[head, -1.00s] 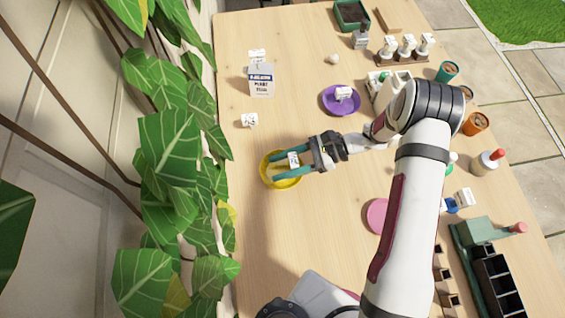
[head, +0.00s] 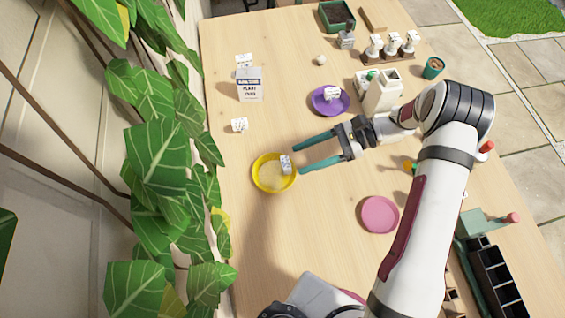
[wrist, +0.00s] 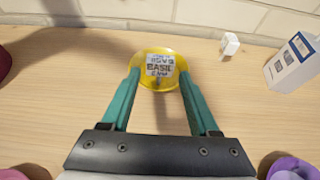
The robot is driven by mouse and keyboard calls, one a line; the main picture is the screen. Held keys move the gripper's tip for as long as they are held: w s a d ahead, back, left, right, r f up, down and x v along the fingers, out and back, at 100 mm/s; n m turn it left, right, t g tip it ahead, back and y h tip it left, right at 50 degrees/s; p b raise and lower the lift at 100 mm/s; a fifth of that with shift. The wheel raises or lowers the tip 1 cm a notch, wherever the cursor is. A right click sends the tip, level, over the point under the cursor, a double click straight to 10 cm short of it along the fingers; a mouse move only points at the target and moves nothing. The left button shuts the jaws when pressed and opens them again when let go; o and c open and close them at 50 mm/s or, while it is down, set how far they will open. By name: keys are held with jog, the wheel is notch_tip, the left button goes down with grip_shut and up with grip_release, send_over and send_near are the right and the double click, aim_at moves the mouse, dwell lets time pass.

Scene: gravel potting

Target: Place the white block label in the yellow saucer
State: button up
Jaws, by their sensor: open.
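The yellow saucer (head: 262,183) sits on the table left of my gripper in the head view, and at top centre in the wrist view (wrist: 146,83). A white block label (head: 286,165) with dark print is in the saucer, at its right side in the head view. In the wrist view the label (wrist: 160,66) shows its printed face, reading "BASIL". My gripper (head: 297,158) is open and empty, its teal fingers apart. It is beside and above the saucer, clear of the label. Whether the label touches the rim I cannot tell.
Another white block label (head: 239,125) stands on the table near the plant food box (head: 250,85). A purple saucer (head: 318,106) holds a white label. A pink saucer (head: 379,214) is empty. Leafy plants (head: 160,150) line the left edge. The table between the yellow and pink saucers is clear.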

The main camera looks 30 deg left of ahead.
jog(key=v, duration=0.3)
jog(key=shift+w+d+r, duration=0.15)
jog(key=shift+w, duration=0.05)
jog(key=w+a+r+m+t+y, duration=0.1)
jog(key=w+r+m+t, duration=0.55)
jog(key=w+m, duration=0.25)
jog(key=w+a+r+m+t+y, duration=0.1)
jog(key=w+r+m+t, duration=0.4)
jog(key=w+m+t, duration=0.25)
jog(key=w+d+r+m+t+h, duration=0.25)
jog(key=d+r+m+h, duration=0.25)
jog(key=d+m, duration=0.5)
jog(key=w+d+r+m+t+h, duration=0.1)
jog(key=d+r+m+t+h, duration=0.3)
jog(key=d+m, duration=0.55)
jog(key=s+d+f+m+g+h, duration=0.1)
jog(key=s+d+m+g+h, duration=0.2)
jog(key=s+m, duration=0.65)
jog(key=s+d+m+g+h, duration=0.2)
jog(key=s+d+m, duration=0.3)
jog(key=s+m, duration=0.45)
jog(key=s+a+f+m+g+y, duration=0.1)
jog(key=s+a+m+g+y, duration=0.1)
jog(key=s+m, duration=0.4)
jog(key=s+a+f+m+g+y, duration=0.2)
jog(key=s+a+m+g, duration=0.2)
jog(key=s, duration=0.9)
jog(key=a+m, duration=0.1)
jog(key=m, duration=0.2)
jog(key=shift+a+m, duration=0.3)
